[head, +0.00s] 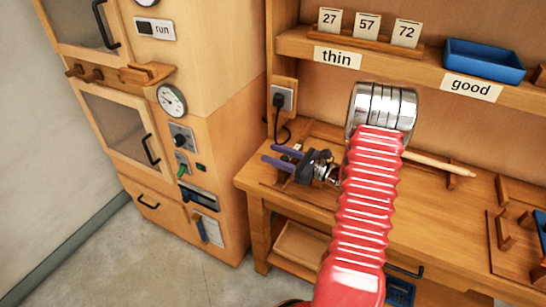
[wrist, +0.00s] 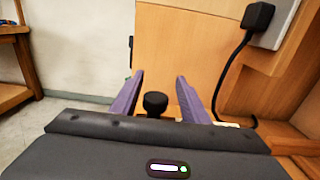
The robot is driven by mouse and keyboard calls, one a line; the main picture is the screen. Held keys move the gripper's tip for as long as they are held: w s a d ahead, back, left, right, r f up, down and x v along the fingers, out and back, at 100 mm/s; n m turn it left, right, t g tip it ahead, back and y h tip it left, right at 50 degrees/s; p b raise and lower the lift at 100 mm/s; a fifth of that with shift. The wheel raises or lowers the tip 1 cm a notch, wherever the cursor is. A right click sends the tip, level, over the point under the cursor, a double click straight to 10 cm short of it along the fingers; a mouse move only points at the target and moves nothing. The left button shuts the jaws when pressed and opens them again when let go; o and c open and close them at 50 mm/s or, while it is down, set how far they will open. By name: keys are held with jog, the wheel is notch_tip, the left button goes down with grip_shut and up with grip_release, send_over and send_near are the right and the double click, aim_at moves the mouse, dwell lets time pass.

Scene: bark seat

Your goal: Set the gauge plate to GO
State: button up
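My gripper (head: 273,155) is over the left end of the workbench and points left toward the wooden cabinet. Its two purple fingers are apart, and the wrist view (wrist: 160,78) shows a gap between them. A black knob (wrist: 155,102) shows between the fingers in the wrist view; I cannot tell whether it belongs to my gripper or to the bench. No plate marked GO can be made out in either view. A small plate reading "run" (head: 162,30) is high on the cabinet. I cannot tell which thing is the gauge plate.
The cabinet carries a dial (head: 171,100), a green-handled switch (head: 183,171) and a blue lever (head: 200,228). A black plug (head: 280,100) and cord are close behind my gripper. The shelf (head: 400,66) holds number cards and a blue tray (head: 485,60). A wooden rod (head: 438,163) lies on the bench.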

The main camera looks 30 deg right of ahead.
jog(key=v, duration=1.3)
jog(key=shift+s+d+f, duration=0.1)
jog(key=shift+s+d, duration=0.1)
jog(key=shift+s, duration=0.1)
jog(key=shift+a, duration=0.1)
